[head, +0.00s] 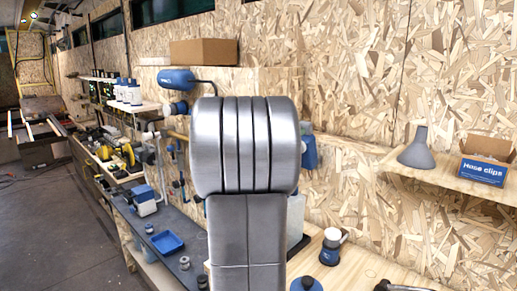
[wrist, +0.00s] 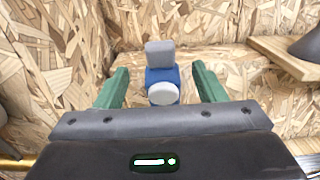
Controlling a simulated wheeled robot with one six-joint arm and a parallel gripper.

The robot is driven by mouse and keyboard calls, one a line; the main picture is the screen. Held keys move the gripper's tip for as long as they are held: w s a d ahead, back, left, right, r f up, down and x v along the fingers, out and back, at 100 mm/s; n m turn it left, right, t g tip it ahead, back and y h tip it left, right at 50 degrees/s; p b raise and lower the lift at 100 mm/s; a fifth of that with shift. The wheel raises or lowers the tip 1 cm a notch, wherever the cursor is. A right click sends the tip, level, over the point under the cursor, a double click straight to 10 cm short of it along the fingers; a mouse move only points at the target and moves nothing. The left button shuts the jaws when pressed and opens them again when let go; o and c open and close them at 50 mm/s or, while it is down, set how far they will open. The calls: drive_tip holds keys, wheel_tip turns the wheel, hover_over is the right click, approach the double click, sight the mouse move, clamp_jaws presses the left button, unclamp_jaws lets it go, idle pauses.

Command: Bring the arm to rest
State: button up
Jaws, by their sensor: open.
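My gripper (wrist: 160,78) shows in the wrist view with its two green fingers spread wide apart. A blue object with a grey top and a pale round front (wrist: 162,76) appears between the fingers in the picture. No finger touches it, and I cannot tell how far beyond them it stands. In the head view my own grey arm stands upright in the middle. It hides part of the bench and wall, and the gripper does not show there.
A wooden shelf (head: 450,178) at right holds a grey funnel (head: 417,150) and a hose clips box (head: 484,170). A blue tray (head: 167,243) lies on the dark bench at left. A blue-and-white container (head: 333,246) stands right of my arm. Open floor lies at left.

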sight(306, 125)
drive_tip(key=p+x, duration=0.2)
drive_tip(key=x, duration=0.9)
drive_tip(key=shift+p, duration=0.3)
drive_tip(key=shift+s+a+f, duration=0.1)
drive_tip(key=shift+s+a, duration=0.2)
drive_tip(key=shift+w, duration=0.1)
